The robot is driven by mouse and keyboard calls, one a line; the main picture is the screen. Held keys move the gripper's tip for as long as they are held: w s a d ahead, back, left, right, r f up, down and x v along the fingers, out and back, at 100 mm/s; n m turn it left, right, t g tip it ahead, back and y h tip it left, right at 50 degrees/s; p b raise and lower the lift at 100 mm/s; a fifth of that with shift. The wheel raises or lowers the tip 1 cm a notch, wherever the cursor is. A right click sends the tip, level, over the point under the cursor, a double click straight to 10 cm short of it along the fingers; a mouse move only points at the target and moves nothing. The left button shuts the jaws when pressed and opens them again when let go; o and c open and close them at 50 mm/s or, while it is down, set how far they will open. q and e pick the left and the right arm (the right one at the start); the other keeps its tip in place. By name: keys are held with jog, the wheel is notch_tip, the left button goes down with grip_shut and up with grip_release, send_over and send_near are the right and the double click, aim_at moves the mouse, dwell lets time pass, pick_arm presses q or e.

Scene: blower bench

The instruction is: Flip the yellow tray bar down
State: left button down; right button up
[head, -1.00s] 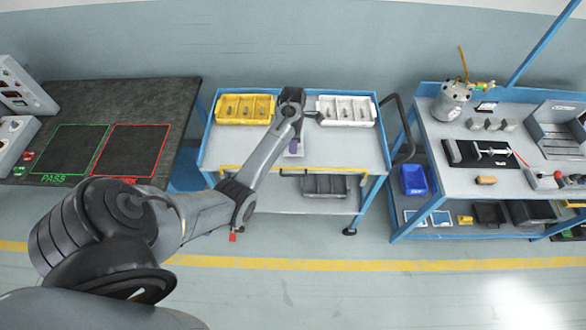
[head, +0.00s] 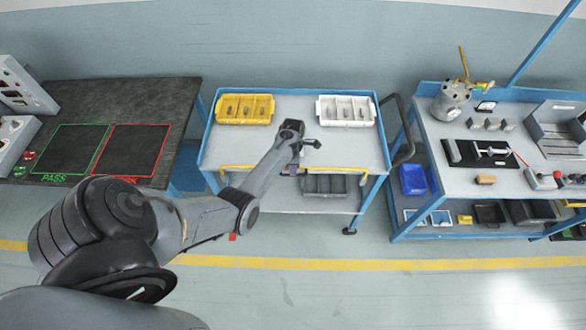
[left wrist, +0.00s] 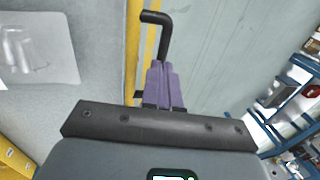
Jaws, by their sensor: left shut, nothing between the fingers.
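The yellow bar (head: 340,169) runs along the front edge of the trolley top, standing at about the height of that edge. It also shows in the left wrist view (left wrist: 149,60) as an upright yellow strip. My right gripper is out of view.
A yellow bin (head: 244,122) and a white bin (head: 345,124) stand at the back of the trolley top (head: 345,145). A grey bin (head: 325,184) is on the lower shelf. A dark bench is left and a blue workbench right. The trolley top's middle is clear.

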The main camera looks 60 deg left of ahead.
pick_arm(q)
notch_tip(320, 180, down, 6)
jog(key=b, duration=0.3)
jog(key=shift+a+r, duration=0.1)
jog(key=shift+r, duration=0.1)
notch_tip(320, 180, up, 14)
jog(key=w+a+p, duration=0.1)
jog(key=a+p, duration=0.1)
jog(key=p, duration=0.2)
jog(key=shift+w+a+p, duration=0.25)
jog(key=shift+w+p, duration=0.05)
jog(key=shift+p, duration=0.05)
